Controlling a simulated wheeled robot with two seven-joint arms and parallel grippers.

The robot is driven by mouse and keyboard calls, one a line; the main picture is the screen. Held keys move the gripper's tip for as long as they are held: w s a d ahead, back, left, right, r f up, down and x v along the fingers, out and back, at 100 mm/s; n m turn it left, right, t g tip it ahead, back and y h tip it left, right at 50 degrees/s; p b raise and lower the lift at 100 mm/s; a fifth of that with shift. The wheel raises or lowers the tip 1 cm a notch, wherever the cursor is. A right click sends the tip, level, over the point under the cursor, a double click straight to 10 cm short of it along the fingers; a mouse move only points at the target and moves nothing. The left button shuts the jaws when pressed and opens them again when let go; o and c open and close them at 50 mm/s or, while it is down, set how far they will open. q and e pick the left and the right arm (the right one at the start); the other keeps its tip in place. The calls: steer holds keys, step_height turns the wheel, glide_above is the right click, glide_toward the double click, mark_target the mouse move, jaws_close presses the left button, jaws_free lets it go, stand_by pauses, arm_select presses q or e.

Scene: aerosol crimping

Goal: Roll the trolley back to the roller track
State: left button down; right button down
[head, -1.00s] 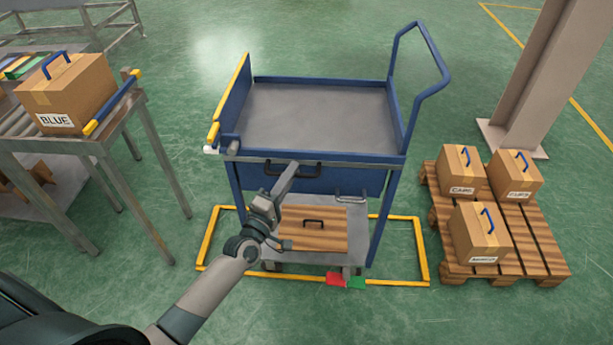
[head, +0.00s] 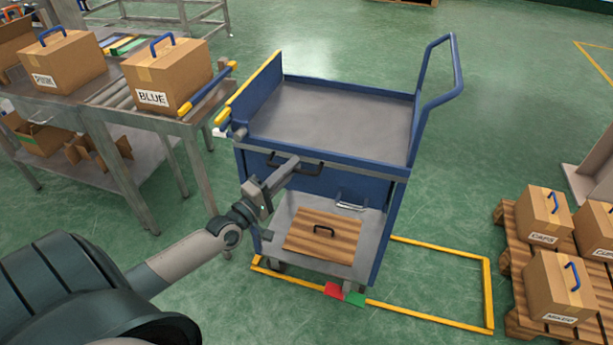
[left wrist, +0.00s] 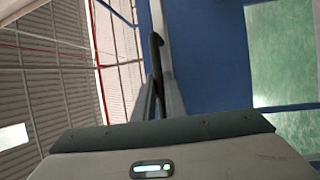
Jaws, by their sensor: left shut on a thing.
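The blue trolley (head: 330,118) stands in the middle of the head view, its grey top tray empty. Its tall blue push handle (head: 455,70) rises at the right and a yellow-edged flap (head: 249,88) stands up at the left. My left gripper (head: 296,163) is shut on the black handle (head: 312,170) on the trolley's front panel. In the left wrist view the fingers (left wrist: 157,95) close around the dark handle (left wrist: 156,42). The roller track (head: 118,97) is left of the trolley, with a gap of floor between their legs. My right gripper is not in view.
A box marked BLUE (head: 168,75) sits on the roller track, which ends in a blue and yellow bar (head: 208,88). A yellow floor frame (head: 440,318) lies under and right of the trolley. A pallet (head: 512,262) with boxes stands at the right.

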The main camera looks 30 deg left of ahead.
arm_select(q)
steer(key=shift+s+a+f, duration=0.1)
steer(key=shift+s+a, duration=0.1)
steer(key=shift+a, duration=0.45)
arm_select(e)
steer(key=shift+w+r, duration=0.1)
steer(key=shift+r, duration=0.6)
arm_select(q)
steer(key=shift+a, duration=0.1)
steer(key=c, duration=1.8)
jaws_free()
steer(key=shift+a, duration=0.1)
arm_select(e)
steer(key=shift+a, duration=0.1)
arm_select(q)
steer(key=shift+s, duration=0.15)
